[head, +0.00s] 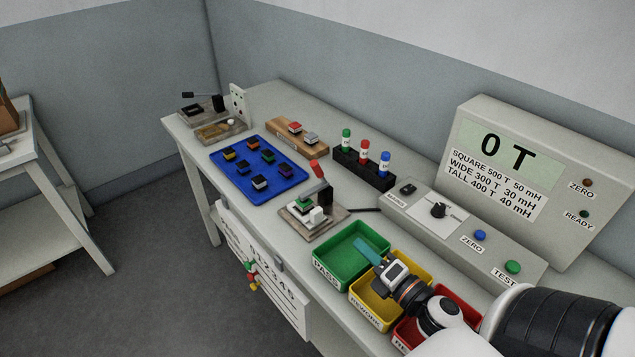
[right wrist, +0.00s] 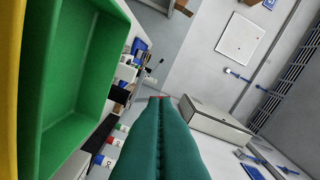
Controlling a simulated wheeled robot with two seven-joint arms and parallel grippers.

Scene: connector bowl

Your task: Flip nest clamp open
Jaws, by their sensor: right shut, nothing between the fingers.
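The nest clamp (head: 320,192) stands on a small wooden-edged base (head: 322,230) in the middle of the table, left of the green bin. Its red-tipped lever points up, leaning slightly to the left. A small green and dark part (head: 303,203) sits in the nest under it; whether the clamp presses on it I cannot tell. My right gripper (head: 361,247) has teal fingers, shut and empty, above the green PASS bin (head: 338,278), to the right of and apart from the clamp. The shut fingers also show in the right wrist view (right wrist: 160,105). My left gripper is not in view.
Yellow (head: 366,318) and red (head: 454,300) bins stand beside the green one. Behind are a control box (head: 455,228), a meter (head: 545,180) and a black rack (head: 364,174) of coloured bottles. A blue tray (head: 235,165) of connectors lies left of the clamp.

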